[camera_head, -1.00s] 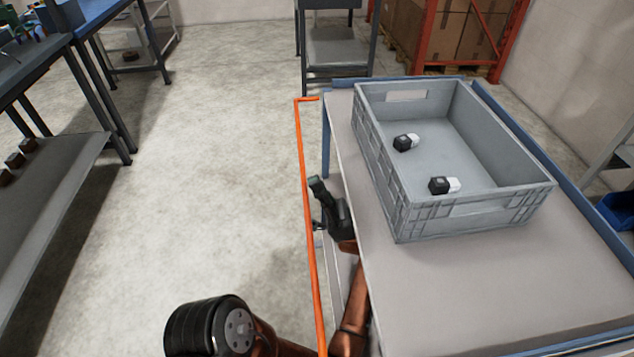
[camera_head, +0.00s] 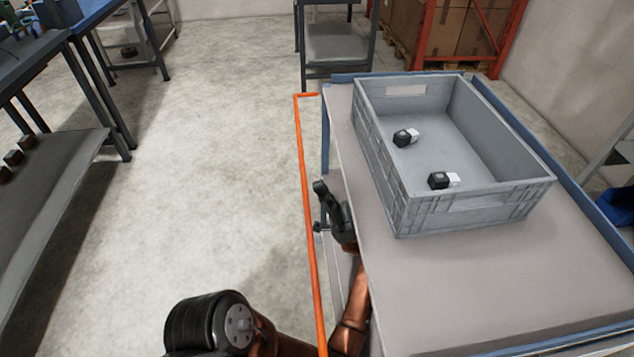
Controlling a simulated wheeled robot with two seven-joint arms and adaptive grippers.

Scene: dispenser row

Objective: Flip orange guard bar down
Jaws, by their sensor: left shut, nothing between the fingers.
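The orange guard bar (camera_head: 307,215) runs lengthwise along the left side of the grey-topped cart (camera_head: 470,285), with a short bend at its far end by the cart's far left corner. The bar stands out a little from the cart's edge. My left gripper (camera_head: 318,206) is shut and empty, between the bar and the cart's left edge, near the middle of the bar. Its fingertips are close to the bar; whether they touch it I cannot tell. My left arm comes up from the bottom, partly crossing behind the bar. My right gripper is out of view.
A grey crate (camera_head: 400,205) on the cart top holds two small black-and-white items (camera_head: 406,138). A workbench (camera_head: 50,170) stands at the left. A grey shelf cart (camera_head: 338,45) and an orange rack with boxes are behind. The floor left of the bar is clear.

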